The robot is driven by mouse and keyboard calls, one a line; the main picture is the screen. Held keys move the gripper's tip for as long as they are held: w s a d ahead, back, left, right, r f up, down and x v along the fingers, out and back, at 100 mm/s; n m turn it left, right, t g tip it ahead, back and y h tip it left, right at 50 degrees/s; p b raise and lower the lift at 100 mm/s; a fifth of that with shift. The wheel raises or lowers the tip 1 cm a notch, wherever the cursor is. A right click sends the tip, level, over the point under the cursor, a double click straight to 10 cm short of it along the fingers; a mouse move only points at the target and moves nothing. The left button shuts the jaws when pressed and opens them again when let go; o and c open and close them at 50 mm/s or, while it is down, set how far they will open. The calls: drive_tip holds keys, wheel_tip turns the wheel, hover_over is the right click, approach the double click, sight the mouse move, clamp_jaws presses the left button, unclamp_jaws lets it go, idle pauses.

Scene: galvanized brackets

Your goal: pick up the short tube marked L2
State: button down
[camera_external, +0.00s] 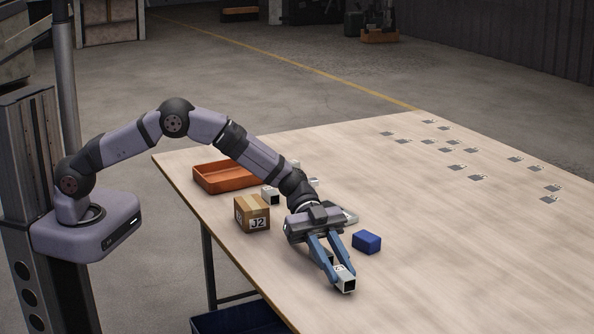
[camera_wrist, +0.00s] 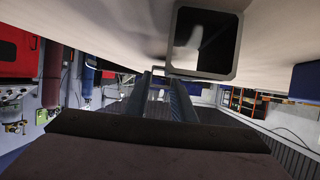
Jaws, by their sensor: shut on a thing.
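A short, square, pale grey tube (camera_external: 348,284) with a dark open end is between the fingertips of my gripper (camera_external: 339,266), near the front of the table. My gripper is shut on it. A small label shows on its top, too small to read for certain. I cannot tell whether the tube touches the table. In the wrist view, the tube's square open end (camera_wrist: 233,48) shows large at the top, beyond the blue fingers of my gripper (camera_wrist: 160,80). Other pale tubes (camera_external: 270,195) stand behind, partly hidden by my arm.
A blue block (camera_external: 367,242) sits right of my gripper. A cardboard box marked J2 (camera_external: 252,214) and an orange tray (camera_external: 205,184) are to the left. Several flat grey brackets (camera_external: 478,178) lie at the far right. The table's right front is clear.

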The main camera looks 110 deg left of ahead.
sight(336, 262)
wheel_tip(336, 262, up, 9)
drive_tip(key=shift+f+p, duration=0.15)
drive_tip(key=shift+p, duration=0.45)
